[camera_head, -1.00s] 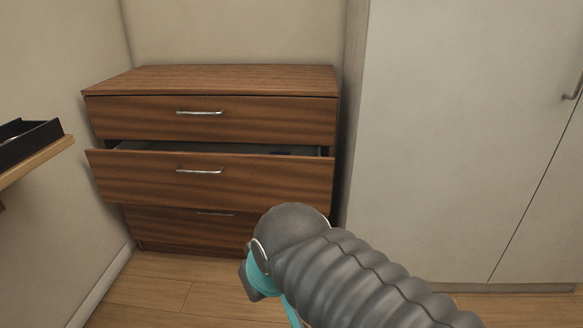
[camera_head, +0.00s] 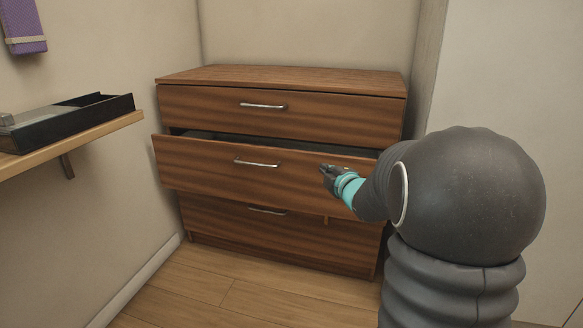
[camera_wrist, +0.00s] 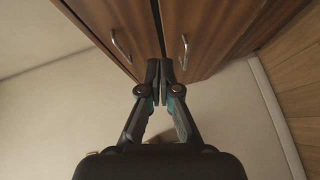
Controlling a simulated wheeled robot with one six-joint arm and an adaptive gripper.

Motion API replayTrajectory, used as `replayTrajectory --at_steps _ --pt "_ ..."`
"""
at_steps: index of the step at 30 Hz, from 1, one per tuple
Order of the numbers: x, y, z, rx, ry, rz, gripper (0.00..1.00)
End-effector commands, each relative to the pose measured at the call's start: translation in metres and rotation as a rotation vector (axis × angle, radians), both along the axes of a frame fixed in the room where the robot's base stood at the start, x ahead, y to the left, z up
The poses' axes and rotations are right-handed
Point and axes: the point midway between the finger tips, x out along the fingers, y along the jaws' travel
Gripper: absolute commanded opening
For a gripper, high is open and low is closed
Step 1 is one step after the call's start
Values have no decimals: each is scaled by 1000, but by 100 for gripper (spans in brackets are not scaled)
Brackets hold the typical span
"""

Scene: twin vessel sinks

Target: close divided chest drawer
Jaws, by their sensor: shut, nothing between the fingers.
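The wooden chest (camera_head: 280,82) has three drawers, each with a silver bar handle. The middle drawer (camera_head: 215,170) stands out partway, with a dark gap above its front. The top drawer (camera_head: 330,115) and bottom drawer (camera_head: 230,222) look flush. My gripper (camera_head: 325,172) is shut and empty, at the right half of the middle drawer's front, right of its handle (camera_head: 257,163). Whether it touches the front, I cannot tell. In the wrist view, my shut fingertips (camera_wrist: 166,68) are close to the chest, between two drawer handles.
A wall shelf (camera_head: 75,135) with a black tray (camera_head: 70,120) juts out at the left. A purple towel (camera_head: 25,30) hangs above it. A pale cabinet (camera_head: 510,90) stands at the right. The wooden floor (camera_head: 215,285) before the chest is clear.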

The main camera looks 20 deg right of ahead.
Motion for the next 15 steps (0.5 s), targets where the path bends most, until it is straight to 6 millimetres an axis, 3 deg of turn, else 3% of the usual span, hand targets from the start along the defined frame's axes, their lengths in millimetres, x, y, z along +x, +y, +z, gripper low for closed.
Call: replayTrajectory --at_steps 1,6,15 --pt "8 -7 -17 -39 -25 38 0" --pt "20 -14 -39 -141 -112 149 0" --pt "34 -14 -46 -182 -158 200 0"
